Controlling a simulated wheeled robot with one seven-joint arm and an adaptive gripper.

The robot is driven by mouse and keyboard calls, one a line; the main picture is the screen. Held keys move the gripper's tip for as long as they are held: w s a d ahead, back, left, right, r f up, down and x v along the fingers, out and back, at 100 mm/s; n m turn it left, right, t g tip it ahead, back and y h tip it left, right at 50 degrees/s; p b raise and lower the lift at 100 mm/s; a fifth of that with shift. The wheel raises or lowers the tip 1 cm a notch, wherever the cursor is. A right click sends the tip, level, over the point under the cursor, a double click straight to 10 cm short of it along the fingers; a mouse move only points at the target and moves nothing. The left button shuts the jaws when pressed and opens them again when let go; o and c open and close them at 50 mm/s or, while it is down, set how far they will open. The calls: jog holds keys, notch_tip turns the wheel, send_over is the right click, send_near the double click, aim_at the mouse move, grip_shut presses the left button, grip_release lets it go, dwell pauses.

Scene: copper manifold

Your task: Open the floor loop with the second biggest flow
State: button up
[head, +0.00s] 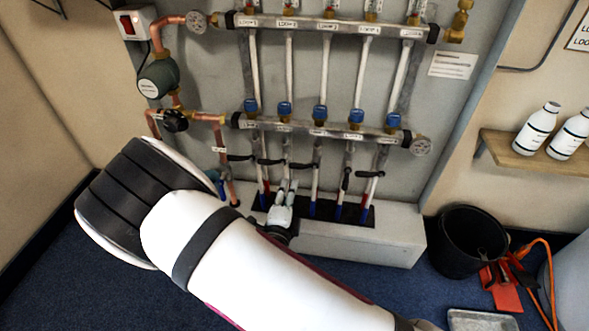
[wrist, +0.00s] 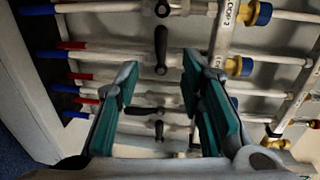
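The copper manifold has an upper bar (head: 330,27) with flow meters, too small to read, and a lower bar (head: 330,129) with blue caps. Below it, each loop pipe carries a black lever. The levers at the left (head: 240,158), second (head: 270,162), third (head: 300,166) and far right (head: 370,174) lie across their pipes. The fourth lever (head: 346,179) points along its pipe. My gripper (head: 287,186) is below the levers, near the second and third pipes. In the wrist view my gripper (wrist: 160,72) is open, its green-padded fingers apart. A crosswise lever (wrist: 160,50) shows just beyond the fingertips.
A grey ledge (head: 350,243) runs below the pipes. A pump (head: 158,76) and copper piping stand at the left. A black bucket (head: 468,243), a red tool (head: 503,287) and a metal tray (head: 482,320) are on the floor at the right. White bottles (head: 537,128) stand on a shelf (head: 512,153).

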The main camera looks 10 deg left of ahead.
aim_at(297, 168)
jog(key=w+b, duration=0.1)
jog(key=w, duration=0.3)
jog(key=w+f+b, duration=0.1)
jog(key=w, duration=0.3)
jog(key=w+b, duration=0.2)
jog(key=w, duration=0.2)
jog(key=shift+w+d+f, duration=0.3)
jog(key=shift+w+f, duration=0.05)
jog(key=shift+w, duration=0.05)
jog(key=shift+c, duration=0.6)
grip_shut()
